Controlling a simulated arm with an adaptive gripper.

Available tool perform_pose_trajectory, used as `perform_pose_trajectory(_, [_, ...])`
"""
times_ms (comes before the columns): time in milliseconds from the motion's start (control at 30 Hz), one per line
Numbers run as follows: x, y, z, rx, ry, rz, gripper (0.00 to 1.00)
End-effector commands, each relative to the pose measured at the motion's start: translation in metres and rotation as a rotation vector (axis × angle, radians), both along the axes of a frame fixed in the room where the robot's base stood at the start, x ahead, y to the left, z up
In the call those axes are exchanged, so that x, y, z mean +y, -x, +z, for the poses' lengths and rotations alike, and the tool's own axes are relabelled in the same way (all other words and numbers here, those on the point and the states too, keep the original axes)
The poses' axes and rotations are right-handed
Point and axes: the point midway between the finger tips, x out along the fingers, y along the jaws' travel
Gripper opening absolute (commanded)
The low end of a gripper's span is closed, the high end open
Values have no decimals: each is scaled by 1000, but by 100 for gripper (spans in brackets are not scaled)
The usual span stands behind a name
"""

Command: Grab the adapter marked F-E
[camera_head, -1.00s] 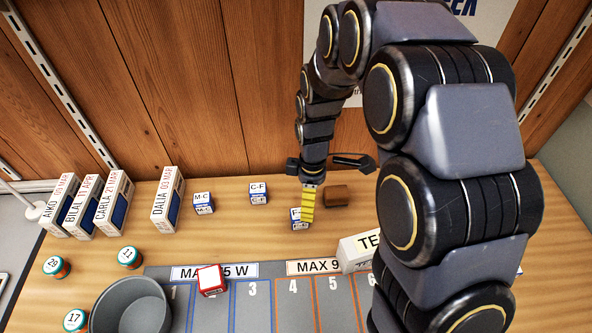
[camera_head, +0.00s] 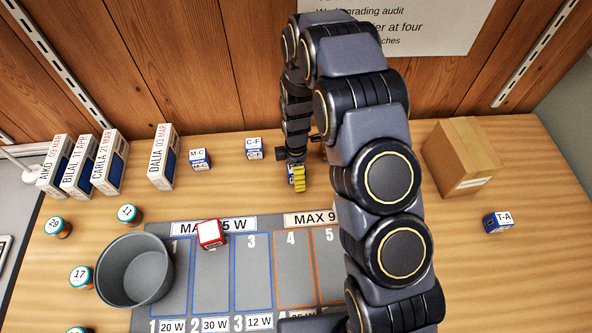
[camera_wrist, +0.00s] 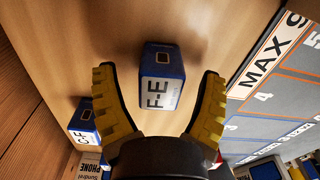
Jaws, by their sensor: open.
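The adapter marked F-E (camera_wrist: 162,80) is a small blue and white block standing on the wooden table. In the wrist view its label faces me, between the two yellow-padded fingers of my gripper (camera_wrist: 160,72). There is a clear gap on each side, so the fingers are around it without visible contact. In the head view my gripper (camera_head: 297,178) points down at the table, and its yellow finger and the arm hide most of the adapter.
The C-F adapter (camera_head: 253,149) stands close to the left, with the M-C adapter (camera_head: 200,159) further left. A grey mat (camera_head: 262,275) with numbered slots lies in front. A red-and-white block (camera_head: 210,234) sits on it. A cardboard box (camera_head: 462,158) and the T-A adapter (camera_head: 497,222) are at right.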

Motion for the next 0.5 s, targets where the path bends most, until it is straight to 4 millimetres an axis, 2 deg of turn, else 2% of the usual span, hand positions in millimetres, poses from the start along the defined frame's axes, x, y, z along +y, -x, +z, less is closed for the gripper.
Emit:
perform_pose_trajectory(100, [0,0,-9,0,0,-1,73])
perform_pose_trajectory(300, [0,0,-9,-1,0,-1,72])
perform_pose_trajectory(367, [0,0,-9,-1,0,-1,47])
perform_pose_trajectory(400, [0,0,-9,-1,0,-1,30])
perform_pose_trajectory(433, [0,0,-9,-1,0,-1,17])
perform_pose_trajectory(467, [0,0,-9,-1,0,-1,6])
perform_pose_trajectory(500, [0,0,-9,-1,0,-1,6])
